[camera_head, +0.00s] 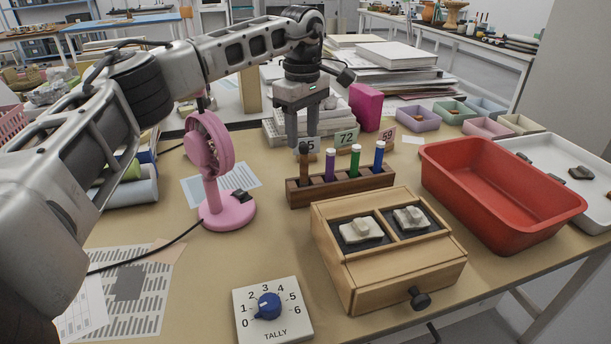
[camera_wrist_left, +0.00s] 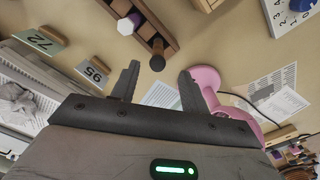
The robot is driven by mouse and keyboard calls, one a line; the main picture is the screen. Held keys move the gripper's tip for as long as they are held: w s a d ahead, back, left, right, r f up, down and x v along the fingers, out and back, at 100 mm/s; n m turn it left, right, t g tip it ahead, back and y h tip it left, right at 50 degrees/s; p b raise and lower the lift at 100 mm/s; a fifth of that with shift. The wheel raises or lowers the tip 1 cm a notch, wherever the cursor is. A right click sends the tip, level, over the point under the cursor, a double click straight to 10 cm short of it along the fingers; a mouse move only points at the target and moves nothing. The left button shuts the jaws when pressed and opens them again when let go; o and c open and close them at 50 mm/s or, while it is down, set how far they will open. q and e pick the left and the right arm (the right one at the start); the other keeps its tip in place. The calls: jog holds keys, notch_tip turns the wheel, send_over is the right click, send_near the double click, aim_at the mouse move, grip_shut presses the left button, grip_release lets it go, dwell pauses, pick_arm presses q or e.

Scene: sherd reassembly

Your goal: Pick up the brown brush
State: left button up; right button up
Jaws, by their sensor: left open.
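The brown brush (camera_head: 304,163) stands upright at the left end of a dark wooden rack (camera_head: 342,186). It also shows in the left wrist view (camera_wrist_left: 157,56), seen from above with its dark round top. My left gripper (camera_head: 302,139) points down just above and around the top of the brush. In the left wrist view my left gripper (camera_wrist_left: 159,73) is open, with the brush top showing between its finger lines, slightly beyond the tips. I cannot tell whether a finger touches it. My right gripper is in neither view.
Purple (camera_head: 330,166), green (camera_head: 355,161) and blue (camera_head: 379,156) handles stand beside it in the rack. A pink fan (camera_head: 226,207) stands close on the left. Number cards (camera_head: 346,138) stand behind. A wooden box (camera_head: 395,262) and red tray (camera_head: 478,218) are at right.

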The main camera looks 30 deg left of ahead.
aim_at(304, 154)
pick_arm(q)
notch_tip(304, 154, down, 8)
jog(key=shift+w+f+b, duration=0.15)
jog(key=shift+f+b, duration=0.1)
jog(key=shift+b, duration=0.05)
grip_shut()
